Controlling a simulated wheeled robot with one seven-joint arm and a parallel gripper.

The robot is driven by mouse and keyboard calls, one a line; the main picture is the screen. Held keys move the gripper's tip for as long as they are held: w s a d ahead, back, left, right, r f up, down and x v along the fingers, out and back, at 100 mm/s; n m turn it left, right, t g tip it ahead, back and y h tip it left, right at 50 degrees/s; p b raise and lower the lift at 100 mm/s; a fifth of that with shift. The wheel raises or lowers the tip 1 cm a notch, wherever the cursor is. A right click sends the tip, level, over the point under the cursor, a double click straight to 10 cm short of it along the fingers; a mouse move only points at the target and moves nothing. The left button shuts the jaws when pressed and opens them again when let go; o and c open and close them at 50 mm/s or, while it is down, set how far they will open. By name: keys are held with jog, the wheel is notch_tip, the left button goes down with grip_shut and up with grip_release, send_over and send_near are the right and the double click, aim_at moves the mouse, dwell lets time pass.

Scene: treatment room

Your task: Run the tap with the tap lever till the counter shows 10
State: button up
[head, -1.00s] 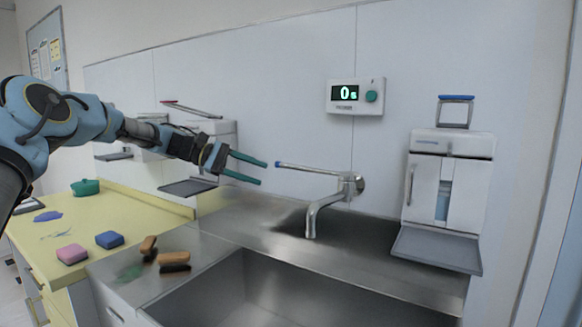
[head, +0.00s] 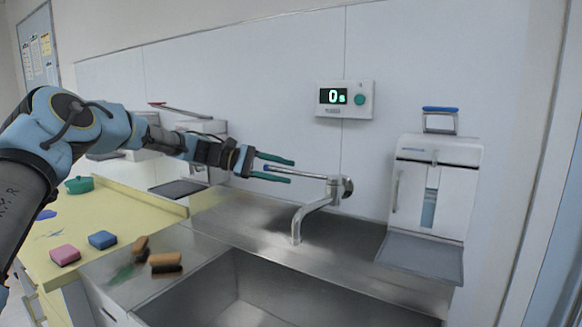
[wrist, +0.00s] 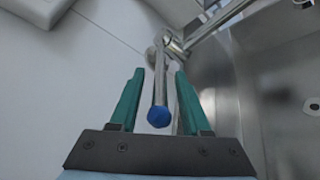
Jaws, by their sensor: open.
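The counter (head: 344,98) on the wall shows 0 s and has a green button. No water shows under the spout.
The sink basin (head: 235,290) lies below. A white dispenser (head: 436,190) with a grey tray stands right of the tap. Brown brushes (head: 166,262), a pink sponge (head: 65,255) and a blue sponge (head: 102,239) lie at left. Another dispenser (head: 205,130) is behind my arm.

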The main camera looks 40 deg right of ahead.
aim_at(302, 173)
jog(key=shift+x, duration=1.25)
jog(key=shift+c, duration=0.4)
grip_shut()
jog(key=shift+r, duration=0.1)
